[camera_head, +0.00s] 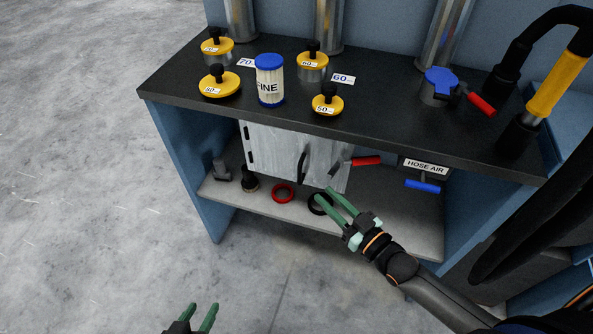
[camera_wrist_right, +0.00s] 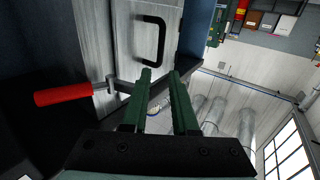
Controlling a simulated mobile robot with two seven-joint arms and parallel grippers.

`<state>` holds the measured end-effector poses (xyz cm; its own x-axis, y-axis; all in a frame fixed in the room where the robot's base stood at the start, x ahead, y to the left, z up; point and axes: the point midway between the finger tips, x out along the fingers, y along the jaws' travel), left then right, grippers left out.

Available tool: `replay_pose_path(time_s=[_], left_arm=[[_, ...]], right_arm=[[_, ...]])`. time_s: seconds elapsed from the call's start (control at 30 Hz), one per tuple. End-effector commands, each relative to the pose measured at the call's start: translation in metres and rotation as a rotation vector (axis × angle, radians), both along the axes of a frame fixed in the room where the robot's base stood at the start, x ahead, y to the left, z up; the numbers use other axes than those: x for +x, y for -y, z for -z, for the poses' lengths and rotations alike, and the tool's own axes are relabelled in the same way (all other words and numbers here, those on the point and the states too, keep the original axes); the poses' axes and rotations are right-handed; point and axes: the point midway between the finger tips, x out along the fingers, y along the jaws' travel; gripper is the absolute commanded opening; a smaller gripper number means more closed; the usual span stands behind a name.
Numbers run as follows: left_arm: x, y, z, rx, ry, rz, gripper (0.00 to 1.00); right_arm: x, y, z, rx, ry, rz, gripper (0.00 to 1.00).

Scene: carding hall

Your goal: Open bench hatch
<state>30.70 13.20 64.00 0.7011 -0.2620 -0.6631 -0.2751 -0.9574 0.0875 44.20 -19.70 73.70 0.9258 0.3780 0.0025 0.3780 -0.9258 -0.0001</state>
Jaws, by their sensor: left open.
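The bench hatch (camera_head: 272,150) is a grey metal door below the black worktop, with dark hinges on its left side; it looks shut. Its black bar handle (camera_head: 302,167) also shows in the right wrist view (camera_wrist_right: 161,42). A red-handled lever (camera_head: 366,161) sits right of it and shows in the right wrist view (camera_wrist_right: 63,95). My right gripper (camera_head: 324,194) is open and empty in front of the bench, fingertips pointing toward the handle and apparently short of it; its fingers fill the middle of the wrist view (camera_wrist_right: 161,72). My left gripper (camera_head: 203,306) is open and empty, low over the floor.
The lower shelf (camera_head: 400,225) holds a red ring (camera_head: 283,193), a black ring (camera_head: 319,204) and dark fittings. A blue lever (camera_head: 422,184) hangs under the HOSE AIR label. Yellow-topped weights and a FINE jar (camera_head: 270,82) stand on the worktop (camera_head: 190,95). Floor at left is clear.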

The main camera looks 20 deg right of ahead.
Motion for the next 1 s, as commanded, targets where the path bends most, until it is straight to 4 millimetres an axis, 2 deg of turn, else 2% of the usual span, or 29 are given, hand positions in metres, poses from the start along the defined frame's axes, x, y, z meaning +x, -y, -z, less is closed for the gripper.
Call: replay_pose_path(time_s=[0.3, 0.5, 0.7, 1.0], left_arm=[[-0.006, -0.001, 0.011, 0.001, -0.011, -0.001, 0.5], [-0.007, -0.003, 0.015, 0.003, -0.011, -0.005, 0.5], [-0.005, -0.003, 0.012, 0.002, -0.002, -0.006, 0.5], [-0.005, -0.004, 0.013, 0.003, -0.003, -0.007, 0.5]], right_arm=[[0.056, -0.023, 0.0, 0.001, 0.003, 0.0, 0.27], [0.084, -0.034, 0.001, 0.0, 0.0, 0.001, 0.27], [0.097, -0.041, 0.0, 0.001, -0.001, 0.0, 0.27], [0.1, -0.041, 0.0, -0.001, -0.002, 0.0, 0.27]])
